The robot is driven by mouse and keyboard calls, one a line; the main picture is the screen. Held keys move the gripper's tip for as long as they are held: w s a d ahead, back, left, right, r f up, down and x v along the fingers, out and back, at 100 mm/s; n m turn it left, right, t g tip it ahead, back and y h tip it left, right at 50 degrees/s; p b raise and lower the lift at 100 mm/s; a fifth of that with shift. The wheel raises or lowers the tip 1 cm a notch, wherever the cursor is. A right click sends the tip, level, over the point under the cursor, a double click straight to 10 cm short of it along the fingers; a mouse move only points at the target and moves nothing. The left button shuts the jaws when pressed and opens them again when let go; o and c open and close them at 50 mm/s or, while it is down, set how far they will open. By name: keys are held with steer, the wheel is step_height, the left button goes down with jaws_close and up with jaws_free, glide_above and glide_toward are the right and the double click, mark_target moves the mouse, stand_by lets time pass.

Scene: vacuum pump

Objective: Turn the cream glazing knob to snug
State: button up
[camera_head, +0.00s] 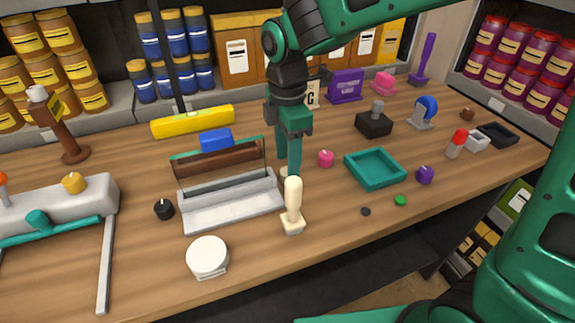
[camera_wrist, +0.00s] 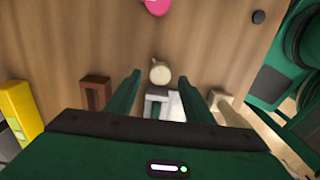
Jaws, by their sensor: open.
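The cream glazing knob (camera_head: 286,172) is small and round and sits at the right end of the glazing frame (camera_head: 232,210), mostly hidden behind my fingers in the head view. My gripper (camera_head: 293,166) points down over it, open. In the wrist view the cream knob (camera_wrist: 160,72) shows between the two fingertips of my gripper (camera_wrist: 160,80), with a gap on each side and no visible contact. The frame has a pale grey base, a clear pane and a brown rail (camera_head: 218,160). The rail's end (camera_wrist: 95,92) is left of my fingers in the wrist view.
A cream upright handle (camera_head: 293,203) stands close in front of my gripper. A pink knob (camera_head: 326,158) and a teal tray (camera_head: 375,182) lie to the right. A black knob (camera_head: 164,209) and a white round lid (camera_head: 207,256) are left and front. The front right table is fairly clear.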

steer(key=shift+f, duration=1.5)
steer(key=c, duration=1)
steer(key=shift+c, duration=0.2)
steer(key=shift+m, duration=0.3)
steer(key=m, duration=0.4)
steer(key=shift+w+r, duration=0.1)
steer(key=shift+w, duration=0.05)
steer(key=m, duration=0.5)
steer(key=shift+m, duration=0.4)
steer(key=shift+w, duration=0.1)
